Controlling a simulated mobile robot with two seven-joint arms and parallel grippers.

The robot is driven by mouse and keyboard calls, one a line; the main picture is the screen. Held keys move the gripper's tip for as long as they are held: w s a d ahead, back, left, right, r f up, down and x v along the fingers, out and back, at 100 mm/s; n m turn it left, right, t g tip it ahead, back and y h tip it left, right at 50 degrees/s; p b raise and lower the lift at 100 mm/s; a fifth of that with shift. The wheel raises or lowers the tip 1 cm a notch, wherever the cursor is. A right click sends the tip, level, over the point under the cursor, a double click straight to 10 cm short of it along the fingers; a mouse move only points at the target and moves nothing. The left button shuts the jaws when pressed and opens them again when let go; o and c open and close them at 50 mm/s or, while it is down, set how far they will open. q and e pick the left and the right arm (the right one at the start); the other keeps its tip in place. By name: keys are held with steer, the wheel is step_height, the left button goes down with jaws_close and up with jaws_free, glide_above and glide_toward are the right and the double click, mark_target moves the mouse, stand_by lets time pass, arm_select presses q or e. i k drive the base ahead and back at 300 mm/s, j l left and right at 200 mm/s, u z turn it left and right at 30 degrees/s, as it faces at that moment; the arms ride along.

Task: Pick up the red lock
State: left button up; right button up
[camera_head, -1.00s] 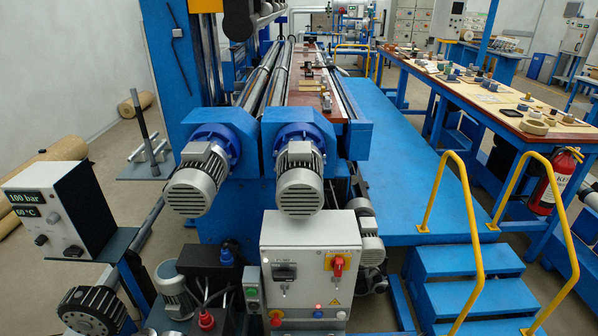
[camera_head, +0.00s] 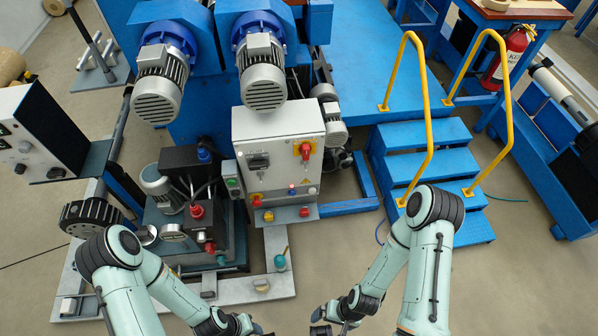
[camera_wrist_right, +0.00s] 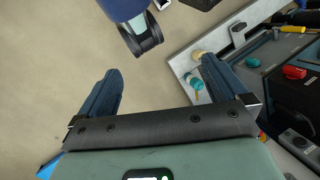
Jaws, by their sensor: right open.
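No red lock can be picked out for certain. A small red piece (camera_head: 304,211) sits on the ledge under the grey control cabinet, and a red rotary handle (camera_head: 305,149) is on the cabinet's front. In the right wrist view a red piece (camera_wrist_right: 294,72) lies at the right edge; I cannot tell which one it is. My right gripper (camera_head: 330,318) is low at the bottom middle, apart from these pieces; its wrist view shows the fingers (camera_wrist_right: 160,70) spread and empty over the floor. My left gripper (camera_head: 250,325) is at the bottom edge, its jaws unclear.
The grey control cabinet (camera_head: 275,160) stands ahead. A pump unit with a red cap (camera_head: 197,210) is left of it. Blue steps (camera_head: 430,175) with yellow handrails stand right. Floor is clear between.

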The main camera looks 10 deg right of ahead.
mark_target(304, 212)
steer(key=k+u, duration=0.15)
steer(key=k, duration=0.5)
steer(key=u, duration=1.45)
steer(key=l+u, duration=0.1)
steer(key=l, duration=1.65)
